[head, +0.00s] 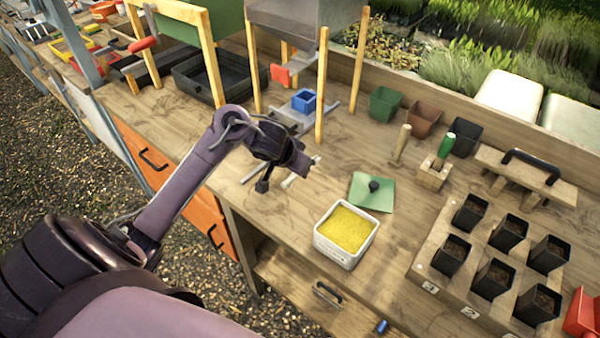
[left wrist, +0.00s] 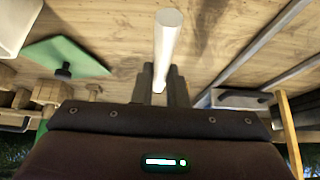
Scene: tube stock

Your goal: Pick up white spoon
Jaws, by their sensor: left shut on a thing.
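The white spoon (left wrist: 167,42) is in the left wrist view, with its pale end pointing away from me. My left gripper (left wrist: 160,82) is shut on it, and the fingers hide part of it. In the head view my left gripper (head: 278,180) is over the left part of the wooden bench, left of the green lid. A small pale piece of the spoon (head: 288,184) shows beside the fingers there. I cannot tell whether the spoon is clear of the bench. My right gripper is not in view.
A white tub of yellow grains (head: 322,243) and a green lid with a black knob (head: 360,202) stand to the right. Wooden posts (head: 321,90) and a blue box (head: 304,100) are behind. Black pots (head: 453,255) fill the right side. The bench's front edge is close.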

